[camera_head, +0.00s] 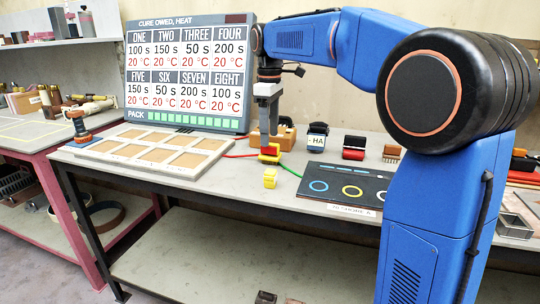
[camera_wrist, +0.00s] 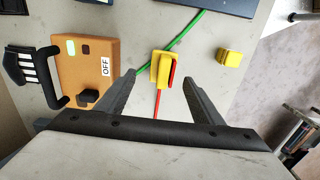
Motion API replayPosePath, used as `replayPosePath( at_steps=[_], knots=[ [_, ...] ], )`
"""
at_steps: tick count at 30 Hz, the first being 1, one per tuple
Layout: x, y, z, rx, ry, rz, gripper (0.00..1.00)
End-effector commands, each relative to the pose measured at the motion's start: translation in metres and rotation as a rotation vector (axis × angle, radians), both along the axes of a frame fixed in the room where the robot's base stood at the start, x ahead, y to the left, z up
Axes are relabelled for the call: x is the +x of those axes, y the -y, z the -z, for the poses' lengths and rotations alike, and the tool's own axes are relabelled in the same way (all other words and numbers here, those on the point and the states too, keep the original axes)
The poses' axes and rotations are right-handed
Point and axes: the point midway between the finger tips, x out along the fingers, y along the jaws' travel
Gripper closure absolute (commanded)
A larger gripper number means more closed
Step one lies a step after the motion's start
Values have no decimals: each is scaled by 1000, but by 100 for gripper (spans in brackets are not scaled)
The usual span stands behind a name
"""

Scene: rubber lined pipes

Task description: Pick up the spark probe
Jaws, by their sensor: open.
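A yellow piece with a red part (camera_wrist: 163,70), which looks like the spark probe, lies on the grey bench with a red and a green cable at it. In the head view it shows (camera_head: 270,155) just below my gripper (camera_head: 268,142). My gripper points down and is open. In the wrist view the fingertips (camera_wrist: 160,80) are spread on either side of the yellow piece, with a gap on both sides. Nothing is held. I cannot tell exactly how high the fingertips are above the bench.
An orange box marked OFF (camera_wrist: 92,72) with a black handle stands close by. A small yellow block (camera_head: 270,179) lies nearer the front edge. A tray of tan panels (camera_head: 100,146) is at left, a dark ringed panel (camera_head: 345,188) at right, and a sign board (camera_head: 188,70) behind.

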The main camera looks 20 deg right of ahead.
Motion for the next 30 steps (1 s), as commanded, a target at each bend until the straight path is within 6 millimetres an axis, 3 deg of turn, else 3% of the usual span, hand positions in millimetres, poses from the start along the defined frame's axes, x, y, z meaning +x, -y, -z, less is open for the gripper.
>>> replayPosePath(
  at_steps=[7, 16, 25, 26, 30],
  knots=[
    [-2, 0, 15, 0, 0, 0, 39],
    [-7, 0, 52, 0, -1, 0, 39],
    [-6, 0, 57, 0, 0, 0, 39],
    [-6, 0, 57, 0, 0, 0, 41],
    [-6, 0, 57, 0, 0, 0, 75]
  ],
)
